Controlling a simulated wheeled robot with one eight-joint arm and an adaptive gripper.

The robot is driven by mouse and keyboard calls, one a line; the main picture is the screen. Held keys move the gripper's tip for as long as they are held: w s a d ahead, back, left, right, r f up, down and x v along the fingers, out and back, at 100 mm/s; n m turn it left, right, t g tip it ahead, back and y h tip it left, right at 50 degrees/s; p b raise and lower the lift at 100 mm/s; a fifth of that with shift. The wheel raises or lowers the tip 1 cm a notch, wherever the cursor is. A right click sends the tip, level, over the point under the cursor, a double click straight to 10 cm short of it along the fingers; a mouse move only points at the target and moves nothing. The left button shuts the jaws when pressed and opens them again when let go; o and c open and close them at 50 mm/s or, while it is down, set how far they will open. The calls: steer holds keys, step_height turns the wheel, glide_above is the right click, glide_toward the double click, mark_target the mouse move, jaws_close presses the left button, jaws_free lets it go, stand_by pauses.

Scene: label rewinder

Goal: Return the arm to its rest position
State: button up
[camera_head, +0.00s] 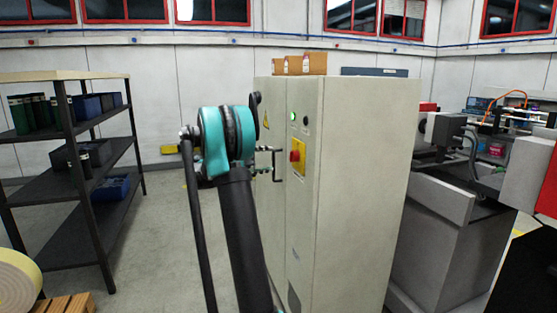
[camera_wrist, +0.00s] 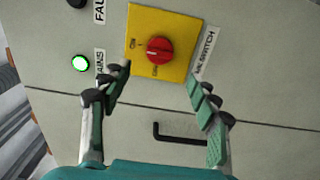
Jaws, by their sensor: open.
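My gripper (camera_wrist: 160,92) shows in the wrist view with its two fingers spread wide and nothing between them. It faces the cabinet front, where a red rotary switch (camera_wrist: 159,50) on a yellow plate (camera_wrist: 146,24) sits beyond and between the fingertips. In the head view my arm with a teal joint (camera_head: 213,132) rises in front of the grey cabinet (camera_head: 365,190). The same red switch (camera_head: 294,156) shows to the right of the arm. My gripper is mostly hidden behind the arm there. I cannot tell the exact gap between the fingertips and the panel.
A green lamp (camera_wrist: 80,63) is lit beside the switch, and a black handle (camera_wrist: 180,134) sticks out of the cabinet. Boxes (camera_head: 306,64) stand on the cabinet. A dark shelf rack (camera_head: 110,200) is at the left, a machine (camera_head: 450,215) at the right. Floor (camera_head: 160,240) is clear between rack and cabinet.

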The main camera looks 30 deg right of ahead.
steer(key=shift+v, duration=0.9)
steer(key=s+a+f+n+t+y, duration=0.1)
steer(key=s+a+f+t+y, duration=0.3)
steer(key=s+a+f+y, duration=0.4)
steer(key=s+a+f+n+t+y, duration=0.1)
steer(key=s+a+f+t+y, duration=0.3)
steer(key=s+a+f, duration=1.7)
steer(key=s+a+y, duration=0.2)
steer(key=a+y, duration=0.1)
steer(key=y, duration=0.2)
steer(key=shift+s+n+t, duration=0.15)
steer(key=shift+n+t, duration=0.15)
steer(key=shift+n, duration=0.1)
